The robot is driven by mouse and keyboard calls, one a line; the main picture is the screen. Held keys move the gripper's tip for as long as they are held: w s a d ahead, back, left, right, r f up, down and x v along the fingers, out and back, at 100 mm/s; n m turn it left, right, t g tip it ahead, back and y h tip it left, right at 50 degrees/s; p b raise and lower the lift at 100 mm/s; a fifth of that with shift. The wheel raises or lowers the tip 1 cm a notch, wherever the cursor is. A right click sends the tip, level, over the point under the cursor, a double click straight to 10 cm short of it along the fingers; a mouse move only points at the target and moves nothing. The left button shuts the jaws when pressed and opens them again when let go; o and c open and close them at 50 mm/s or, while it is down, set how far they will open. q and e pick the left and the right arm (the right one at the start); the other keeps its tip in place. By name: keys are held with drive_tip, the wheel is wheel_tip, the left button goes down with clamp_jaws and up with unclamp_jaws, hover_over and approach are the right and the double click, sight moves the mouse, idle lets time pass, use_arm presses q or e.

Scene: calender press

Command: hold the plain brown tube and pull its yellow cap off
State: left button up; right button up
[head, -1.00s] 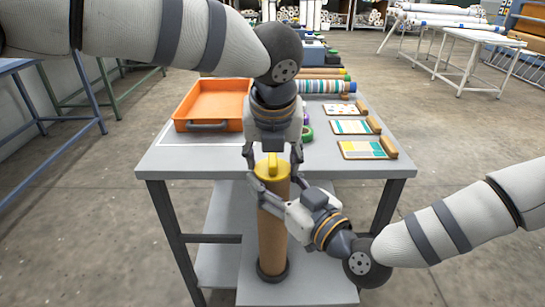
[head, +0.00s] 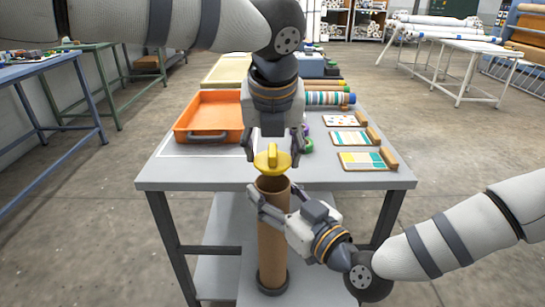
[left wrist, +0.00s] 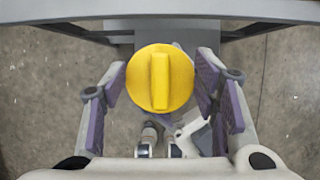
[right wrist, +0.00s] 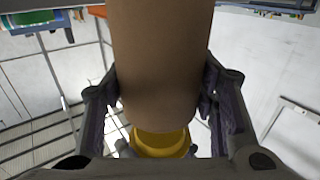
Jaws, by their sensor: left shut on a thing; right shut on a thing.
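The plain brown tube (head: 272,240) stands upright in front of the table, its lower end in a dark ring. Its open top shows in the head view. My right gripper (head: 275,205) is shut around the tube's upper part; the right wrist view shows the tube (right wrist: 160,60) between both fingers. The yellow cap (head: 271,161) is above the tube, apart from its rim. My left gripper (head: 273,166) is shut on the cap from above. The left wrist view shows the cap (left wrist: 160,78) and its raised bar between the fingers, hiding the tube below.
The grey table (head: 225,172) is just behind the tube. On it are an orange tray (head: 205,117) at the left, and sample boards (head: 362,161) and patterned rolls (head: 330,98) at the right. A blue bench (head: 50,70) stands at the far left.

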drive_tip(key=o, duration=1.1)
drive_tip(key=shift+o, duration=0.2)
drive_tip(key=v, duration=1.2)
